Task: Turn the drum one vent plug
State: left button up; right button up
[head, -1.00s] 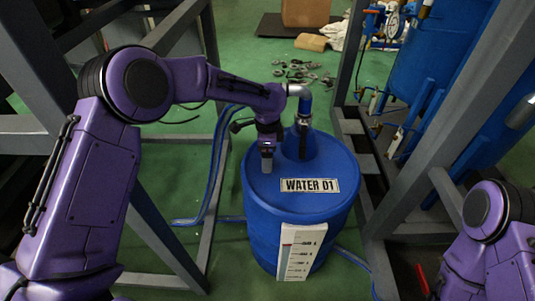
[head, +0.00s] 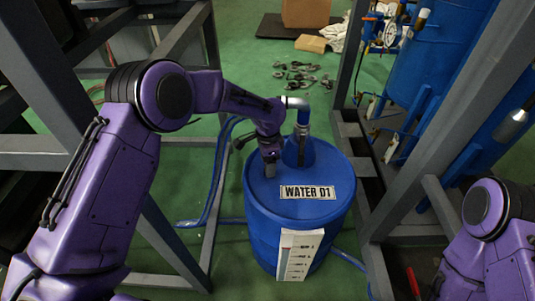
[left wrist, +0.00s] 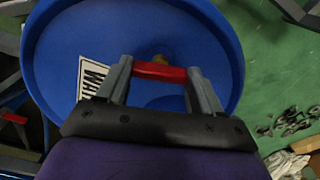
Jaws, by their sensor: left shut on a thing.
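The blue drum (head: 300,225) labelled WATER 01 stands upright on the floor in the head view. My left gripper (head: 270,170) is low over the left part of its lid, pointing down. In the left wrist view, the left gripper (left wrist: 163,80) has its two grey fingers on either end of a red bar-shaped plug handle (left wrist: 160,71). A small brass-coloured part (left wrist: 160,59) shows just beyond the bar. In the head view the plug is hidden by the gripper. My right gripper is out of view; only part of that arm shows at lower right.
A blue funnel-shaped fitting with a metal pipe (head: 298,103) rises from the lid close to the right of my left gripper. Grey frame posts (head: 352,60) stand on both sides. Loose metal parts (head: 300,75) lie on the green floor behind.

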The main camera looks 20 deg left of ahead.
pick_arm(q)
jog(key=n+p, duration=0.1)
jog(key=p, duration=0.1)
jog(key=n+p, duration=0.2)
jog(key=shift+r+n, duration=0.3)
jog(key=n+p, duration=0.3)
jog(key=n, duration=0.1)
jog(key=shift+f+n, duration=0.15)
jog(key=shift+n, duration=0.15)
jog(key=n+p, duration=0.1)
jog(key=n, duration=0.1)
jog(key=shift+n, duration=0.4)
jog(key=n, duration=0.3)
jog(key=shift+n+p, duration=0.3)
jog(key=shift+p, duration=0.05)
jog(key=n, duration=0.6)
jog(key=shift+w+p, duration=0.1)
jog(key=shift+p, duration=0.25)
jog(key=o, duration=1.1)
jog(key=shift+f, duration=0.15)
jog(key=shift+c, duration=0.2)
